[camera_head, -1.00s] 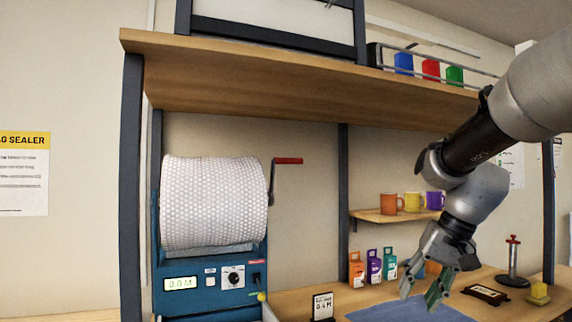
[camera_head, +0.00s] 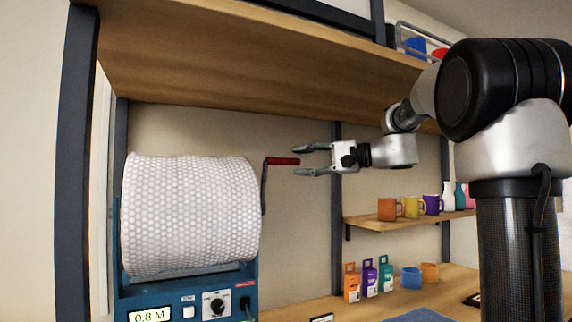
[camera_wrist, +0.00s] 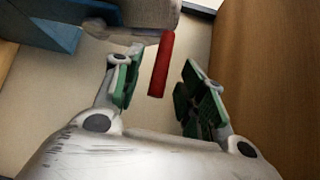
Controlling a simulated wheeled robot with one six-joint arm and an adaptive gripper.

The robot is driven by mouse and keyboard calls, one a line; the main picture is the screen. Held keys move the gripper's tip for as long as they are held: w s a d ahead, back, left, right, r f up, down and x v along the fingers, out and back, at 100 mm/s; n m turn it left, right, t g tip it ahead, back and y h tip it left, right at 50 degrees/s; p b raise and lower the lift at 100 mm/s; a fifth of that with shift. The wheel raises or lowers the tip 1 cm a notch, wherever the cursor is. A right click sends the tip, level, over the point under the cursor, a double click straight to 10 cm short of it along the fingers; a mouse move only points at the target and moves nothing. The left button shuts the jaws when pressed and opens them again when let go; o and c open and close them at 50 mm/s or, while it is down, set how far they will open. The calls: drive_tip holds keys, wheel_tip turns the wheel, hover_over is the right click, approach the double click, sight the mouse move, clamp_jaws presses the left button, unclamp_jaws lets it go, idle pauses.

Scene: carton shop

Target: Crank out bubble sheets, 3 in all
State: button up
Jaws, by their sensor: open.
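A large roll of bubble sheet (camera_head: 188,214) sits on a blue dispenser machine (camera_head: 245,272). Its display (camera_head: 149,315) reads 0.8 M. A dark crank with a red handle (camera_head: 282,161) sticks out at the roll's right side. My gripper (camera_head: 303,161) is open and level with the handle, just to its right, with the fingers pointing left. In the wrist view the red handle (camera_wrist: 162,65) lies ahead of and partly between the green-padded fingers, nearer the left one. I cannot tell if they touch it.
A wooden shelf (camera_head: 250,60) runs close above the roll and my gripper. A dark post (camera_head: 336,220) stands behind my gripper. A small shelf (camera_head: 400,221) holds mugs, and small boxes (camera_head: 369,277) stand on the bench below.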

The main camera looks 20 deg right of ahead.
sight(286, 163)
drive_tip(key=x, duration=0.5)
drive_tip(key=shift+c, duration=0.5)
drive_tip(key=shift+f, duration=0.1)
clamp_jaws()
